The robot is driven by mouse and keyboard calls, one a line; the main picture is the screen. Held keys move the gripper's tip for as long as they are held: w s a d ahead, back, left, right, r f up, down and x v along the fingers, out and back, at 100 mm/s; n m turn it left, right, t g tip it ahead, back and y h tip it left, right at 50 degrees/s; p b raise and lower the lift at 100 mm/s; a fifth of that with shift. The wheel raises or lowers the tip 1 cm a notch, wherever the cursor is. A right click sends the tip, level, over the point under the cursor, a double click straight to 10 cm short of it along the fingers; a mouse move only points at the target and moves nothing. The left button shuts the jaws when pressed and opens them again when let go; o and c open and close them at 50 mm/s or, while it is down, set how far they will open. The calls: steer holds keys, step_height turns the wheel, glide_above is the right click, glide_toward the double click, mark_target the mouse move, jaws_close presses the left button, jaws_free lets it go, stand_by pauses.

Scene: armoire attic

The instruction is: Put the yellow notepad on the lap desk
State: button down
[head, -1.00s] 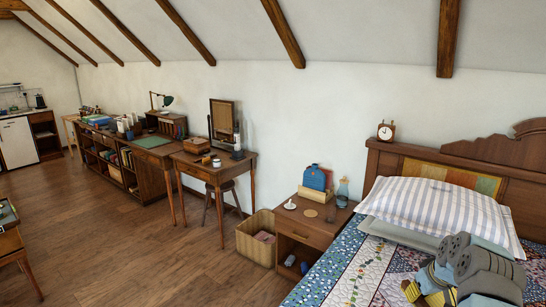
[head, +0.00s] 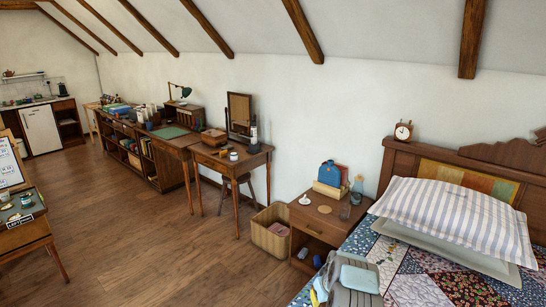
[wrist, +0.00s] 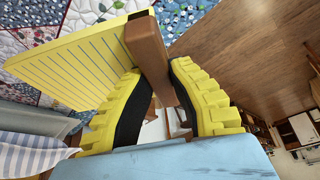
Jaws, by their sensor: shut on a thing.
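My gripper (wrist: 157,70) has yellow ribbed fingers with black pads. It is shut on the yellow notepad (wrist: 75,62), a lined yellow pad with a brown strip along its top edge. The brown strip is between the fingers, and the yellow sheet extends to the left in the wrist view. In the head view my gripper (head: 318,291) is at the bottom edge, in front of the bed's near side, and the notepad cannot be made out clearly there. I cannot identify the lap desk in either view.
The bed (head: 420,285) with a patchwork quilt and striped pillow is on the right. A nightstand (head: 325,226) holding a blue item and small objects stands beside it, then a woven basket (head: 271,237). A vanity table and long desk line the wall. The wooden floor (head: 150,235) at left is open.

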steer(key=s+a+p, duration=0.4)
steer(key=s+a, duration=0.3)
steer(key=a, duration=0.3)
steer(key=s+a+f+m+p, duration=0.1)
steer(key=s+a+p, duration=0.1)
steer(key=s, duration=0.5)
steer(key=s+a+f+m+h+p, duration=0.1)
steer(key=s+f+m, duration=0.1)
steer(key=s, duration=0.4)
steer(key=shift+s+a+f+p, duration=0.15)
steer(key=shift+s+a+p, duration=0.2)
steer(key=shift+a+p, duration=0.05)
